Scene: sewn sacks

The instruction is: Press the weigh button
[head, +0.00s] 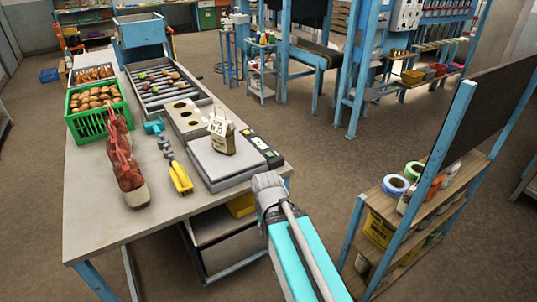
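A scale with a pale flat platform (205,162) sits on the table near its right edge. A small tan sack (222,143) with a white printed label stands upright on the platform. A dark control panel (268,160) runs along the scale's right side, with small yellow, white and green patches on it. I cannot tell which patch is the weigh button. My arm reaches up from the bottom of the head view, and its grey end is just in front of the panel's near end. My gripper's fingers do not show.
The grey table (88,215) also holds a green crate (92,124) of brown round items, a red-brown patterned sack (127,170), a yellow object (180,178) and a tray (150,98) of produce. A shelf unit (390,207) stands right of my arm. Bare floor lies between them.

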